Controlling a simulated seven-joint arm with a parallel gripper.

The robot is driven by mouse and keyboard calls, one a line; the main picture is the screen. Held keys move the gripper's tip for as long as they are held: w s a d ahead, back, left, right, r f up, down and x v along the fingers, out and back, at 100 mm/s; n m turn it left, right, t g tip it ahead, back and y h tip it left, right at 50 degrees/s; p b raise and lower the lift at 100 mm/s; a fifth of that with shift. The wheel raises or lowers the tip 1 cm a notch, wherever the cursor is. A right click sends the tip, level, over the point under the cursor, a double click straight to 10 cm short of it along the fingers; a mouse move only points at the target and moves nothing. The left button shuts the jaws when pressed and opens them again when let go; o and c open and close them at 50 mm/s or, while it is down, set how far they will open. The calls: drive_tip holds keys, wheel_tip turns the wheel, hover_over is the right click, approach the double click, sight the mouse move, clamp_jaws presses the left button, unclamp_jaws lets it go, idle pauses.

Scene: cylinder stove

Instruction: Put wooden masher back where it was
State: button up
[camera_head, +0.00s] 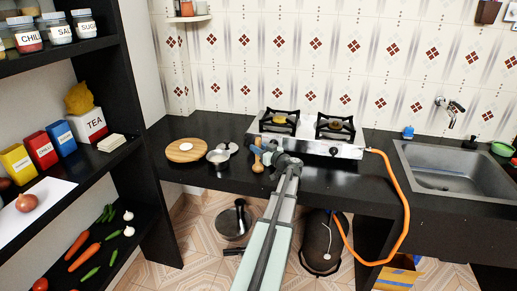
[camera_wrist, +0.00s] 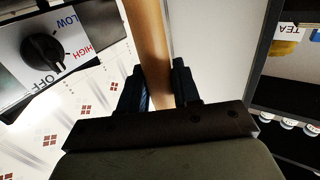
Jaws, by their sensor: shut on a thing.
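The wooden masher (camera_head: 258,161) is upright in the head view, in front of the stove's left side. My gripper (camera_head: 266,152) is beside it and shut on it. In the wrist view the masher's light wooden shaft (camera_wrist: 148,40) runs between the two dark fingers of my gripper (camera_wrist: 156,88). Part of the masher is hidden behind the gripper in the head view. I cannot tell whether its lower end touches the black counter (camera_head: 185,128).
The two-burner stove (camera_head: 342,151) stands just behind my gripper, with an orange hose (camera_head: 398,190) at its right. A round wooden board (camera_head: 173,152) and a metal pot (camera_head: 217,157) are to the left. The sink (camera_head: 445,175) is at right, shelves at far left.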

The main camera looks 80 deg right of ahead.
drive_tip(key=o, duration=1.1)
drive_tip(key=shift+f, duration=0.1)
drive_tip(key=shift+c, duration=0.2)
drive_tip(key=v, duration=1.2)
